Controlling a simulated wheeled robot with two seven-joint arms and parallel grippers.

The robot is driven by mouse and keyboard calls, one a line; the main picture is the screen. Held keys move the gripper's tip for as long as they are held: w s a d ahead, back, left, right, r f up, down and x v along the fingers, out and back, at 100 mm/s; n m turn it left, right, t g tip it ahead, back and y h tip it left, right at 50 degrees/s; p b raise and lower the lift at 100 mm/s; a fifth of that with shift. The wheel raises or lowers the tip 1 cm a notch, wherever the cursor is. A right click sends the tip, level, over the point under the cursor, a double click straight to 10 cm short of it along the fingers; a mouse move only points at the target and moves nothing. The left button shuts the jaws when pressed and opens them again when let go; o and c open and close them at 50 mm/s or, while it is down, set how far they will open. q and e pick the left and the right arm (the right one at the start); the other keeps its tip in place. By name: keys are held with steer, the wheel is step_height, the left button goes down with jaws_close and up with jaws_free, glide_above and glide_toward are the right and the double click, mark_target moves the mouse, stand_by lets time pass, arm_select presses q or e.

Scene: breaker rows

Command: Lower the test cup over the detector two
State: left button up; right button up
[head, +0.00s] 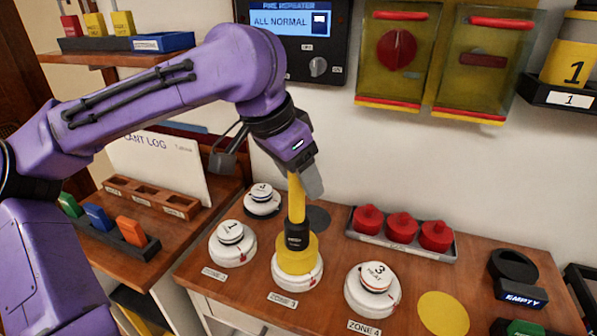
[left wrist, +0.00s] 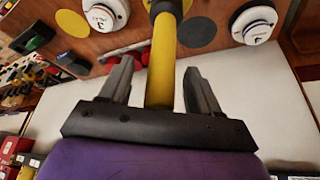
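The yellow test cup (head: 297,258) has a black collar and a tall yellow pole (head: 296,200). The cup stands upright over a white detector (head: 298,280) behind a label that seems to read ZONE 3. The cup hides this detector's number. My left gripper (head: 305,185) is at the top of the pole. In the left wrist view, its fingers (left wrist: 160,80) are open on either side of the pole (left wrist: 161,75), with a gap on each side. My right gripper is not in view.
Other white detectors stand at the left (head: 232,242), back left (head: 262,201) and right, the right one marked 3 (head: 373,290). A tray of red domed parts (head: 401,228) lies behind. A flat yellow disc (head: 443,313) is at the front right. A wall panel (head: 295,38) reads ALL NORMAL.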

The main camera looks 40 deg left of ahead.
arm_select(q)
steer(key=p+v, duration=0.1)
steer(key=v, duration=0.9)
steer(key=shift+r+p, duration=0.3)
steer(key=shift+d, duration=0.1)
